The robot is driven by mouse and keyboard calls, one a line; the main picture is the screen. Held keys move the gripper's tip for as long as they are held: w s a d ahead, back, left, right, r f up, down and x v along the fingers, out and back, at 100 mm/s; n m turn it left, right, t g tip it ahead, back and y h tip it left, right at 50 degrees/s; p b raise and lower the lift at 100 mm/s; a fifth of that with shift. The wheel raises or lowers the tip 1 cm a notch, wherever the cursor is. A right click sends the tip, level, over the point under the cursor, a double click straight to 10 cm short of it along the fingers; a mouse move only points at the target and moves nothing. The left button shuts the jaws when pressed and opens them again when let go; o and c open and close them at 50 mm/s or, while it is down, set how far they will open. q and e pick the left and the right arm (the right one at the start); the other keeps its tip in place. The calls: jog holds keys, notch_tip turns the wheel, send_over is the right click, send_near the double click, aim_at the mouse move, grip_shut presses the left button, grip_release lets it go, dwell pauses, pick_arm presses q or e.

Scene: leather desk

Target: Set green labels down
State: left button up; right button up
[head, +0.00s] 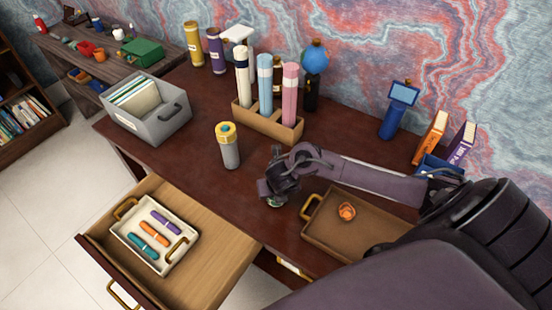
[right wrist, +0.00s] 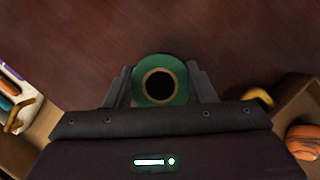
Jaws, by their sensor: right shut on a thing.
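The green labels (right wrist: 160,81) are a green roll with a pale core and a dark round hole. In the right wrist view they sit between the two fingers of my right gripper (right wrist: 161,86), which is shut on them. In the head view my right gripper (head: 274,196) is over the bare middle of the desk, right of the grey cylinder with a yellow top and left of the brown tray. Most of the roll is hidden there by the gripper. I cannot tell whether it touches the desk. My left gripper is not in view.
The brown tray (head: 322,243) holds an orange roll (head: 347,211). A grey cylinder (head: 229,146) stands upright. A wooden holder (head: 268,122) with tubes and a grey file box (head: 160,120) stand behind. The open drawer (head: 218,222) holds a white tray (head: 158,262) of markers.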

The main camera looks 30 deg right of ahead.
jog(key=shift+f, duration=0.45)
jog(key=shift+f, duration=0.1)
jog(key=o, duration=1)
jog(key=p+v, duration=0.4)
jog(key=v, duration=0.8)
